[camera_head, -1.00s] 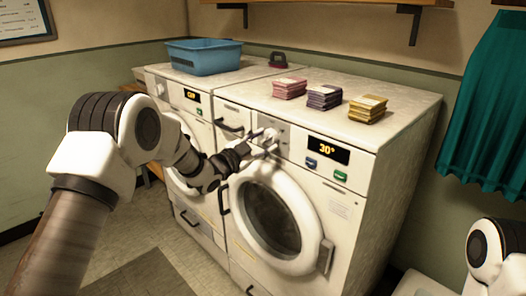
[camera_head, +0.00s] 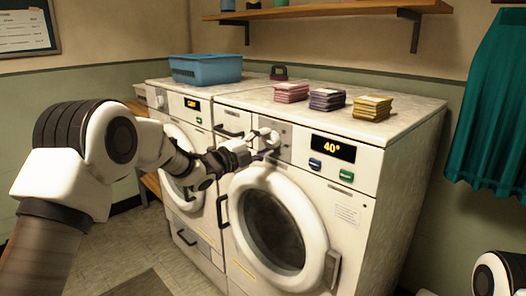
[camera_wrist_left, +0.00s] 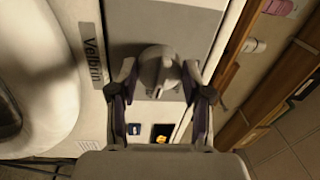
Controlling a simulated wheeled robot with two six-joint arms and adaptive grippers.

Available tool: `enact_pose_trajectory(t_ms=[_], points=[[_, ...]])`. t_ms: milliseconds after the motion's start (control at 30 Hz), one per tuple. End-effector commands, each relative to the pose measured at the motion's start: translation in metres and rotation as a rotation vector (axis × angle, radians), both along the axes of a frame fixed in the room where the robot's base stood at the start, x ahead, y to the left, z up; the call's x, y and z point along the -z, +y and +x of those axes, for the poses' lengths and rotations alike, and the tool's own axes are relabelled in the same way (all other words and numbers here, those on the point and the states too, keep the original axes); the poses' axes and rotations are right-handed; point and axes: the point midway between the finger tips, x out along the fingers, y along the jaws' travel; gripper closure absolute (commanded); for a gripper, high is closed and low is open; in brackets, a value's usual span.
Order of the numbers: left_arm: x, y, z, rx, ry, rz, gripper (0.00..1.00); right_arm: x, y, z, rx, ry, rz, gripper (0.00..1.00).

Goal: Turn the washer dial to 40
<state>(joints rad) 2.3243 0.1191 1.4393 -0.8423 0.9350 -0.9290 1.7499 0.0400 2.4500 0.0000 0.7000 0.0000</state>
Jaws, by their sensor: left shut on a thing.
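The right-hand white washer (camera_head: 300,165) has a display (camera_head: 333,149) that reads 40°. Its dial (camera_wrist_left: 158,72) is a grey knob on the grey panel in the left wrist view. My left gripper (camera_head: 264,146) reaches the front panel left of the display and largely covers the dial in the head view. In the left wrist view my left gripper (camera_wrist_left: 160,80) has a finger on each side of the dial and is shut on it. My right gripper is out of view; only part of my right arm shows at the lower right.
Three stacks of folded cloths, pink (camera_head: 291,92), purple (camera_head: 327,99) and yellow (camera_head: 372,107), lie on top of the washer. A second washer (camera_head: 180,110) with a blue basket (camera_head: 206,69) stands to the left. A blue button (camera_head: 315,164) and green button (camera_head: 346,175) sit below the display.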

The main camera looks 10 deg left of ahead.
Motion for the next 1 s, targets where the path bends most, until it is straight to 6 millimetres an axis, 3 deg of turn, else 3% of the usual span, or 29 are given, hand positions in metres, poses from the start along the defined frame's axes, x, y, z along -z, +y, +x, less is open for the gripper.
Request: enact_pose_trajectory(t_ms=[667,700,733,767,1000], points=[[0.0002,-0.0003,0.0001,0.001,-0.037,0.064,0.86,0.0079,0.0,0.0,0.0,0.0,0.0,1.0],[0.0002,-0.0003,0.0001,0.001,-0.037,0.064,0.41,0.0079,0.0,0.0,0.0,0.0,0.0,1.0],[0.0002,-0.0003,0.0001,0.001,-0.037,0.064,0.3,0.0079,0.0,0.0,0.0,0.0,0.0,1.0],[0.0002,-0.0003,0.0001,0.001,-0.037,0.064,0.26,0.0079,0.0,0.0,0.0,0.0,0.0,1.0],[0.0001,-0.0001,0.0001,0.0,-0.037,0.062,0.26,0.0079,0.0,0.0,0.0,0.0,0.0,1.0]])
